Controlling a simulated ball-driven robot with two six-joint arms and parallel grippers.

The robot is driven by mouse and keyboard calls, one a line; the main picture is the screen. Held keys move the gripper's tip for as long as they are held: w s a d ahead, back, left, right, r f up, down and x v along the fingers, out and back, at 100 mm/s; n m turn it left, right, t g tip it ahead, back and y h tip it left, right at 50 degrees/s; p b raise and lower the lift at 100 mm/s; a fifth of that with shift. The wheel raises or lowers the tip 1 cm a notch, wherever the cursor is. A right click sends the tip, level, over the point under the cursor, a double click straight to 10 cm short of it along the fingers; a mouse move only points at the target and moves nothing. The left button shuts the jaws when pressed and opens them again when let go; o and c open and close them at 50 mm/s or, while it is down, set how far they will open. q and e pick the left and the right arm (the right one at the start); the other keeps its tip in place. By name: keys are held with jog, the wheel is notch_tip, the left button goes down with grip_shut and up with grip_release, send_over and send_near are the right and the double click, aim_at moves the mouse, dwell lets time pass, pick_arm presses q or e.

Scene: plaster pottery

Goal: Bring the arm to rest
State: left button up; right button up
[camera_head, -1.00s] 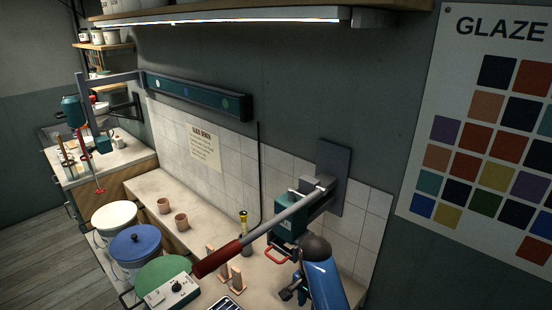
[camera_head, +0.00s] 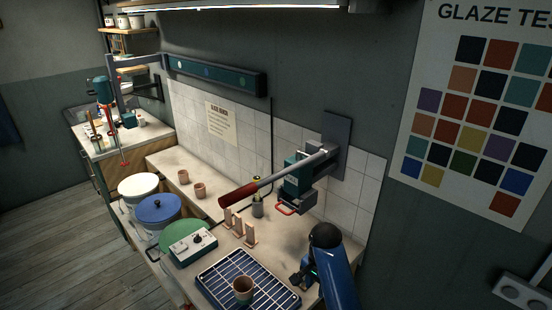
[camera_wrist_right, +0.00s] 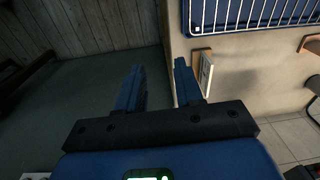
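My right arm (camera_head: 336,275) is blue and comes in from the lower right in the head view. Its gripper (camera_head: 299,279) is small and dark there, beside the right edge of the drying rack. In the right wrist view the right gripper (camera_wrist_right: 159,66) has its two blue fingers spread apart. My left gripper is not in view.
A wall-mounted lever press (camera_head: 298,180) stands above. Lidded buckets (camera_head: 157,208) are at left. Open floor (camera_head: 60,240) lies beyond.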

jog(key=w+a+r+n+t+y, duration=0.15)
jog(key=w+r+n+t, duration=0.3)
jog(key=w+t, duration=0.45)
jog(key=s+d+f+n+t+b, duration=0.1)
jog(key=s+d+f+t+b, duration=0.1)
jog(key=s, duration=1)
jog(key=s+d+f+n+t+h+b, duration=0.1)
jog(key=s+d+f+t+b, duration=0.2)
jog(key=s, duration=1)
jog(key=s+d+f+n+t+b, duration=0.2)
jog(key=s+d+b, duration=0.3)
jog(key=s, duration=0.8)
jog(key=shift+d+f+t+b, duration=0.3)
jog(key=shift+d+f+t, duration=0.1)
jog(key=shift+d+t, duration=0.35)
jog(key=shift+a, duration=0.1)
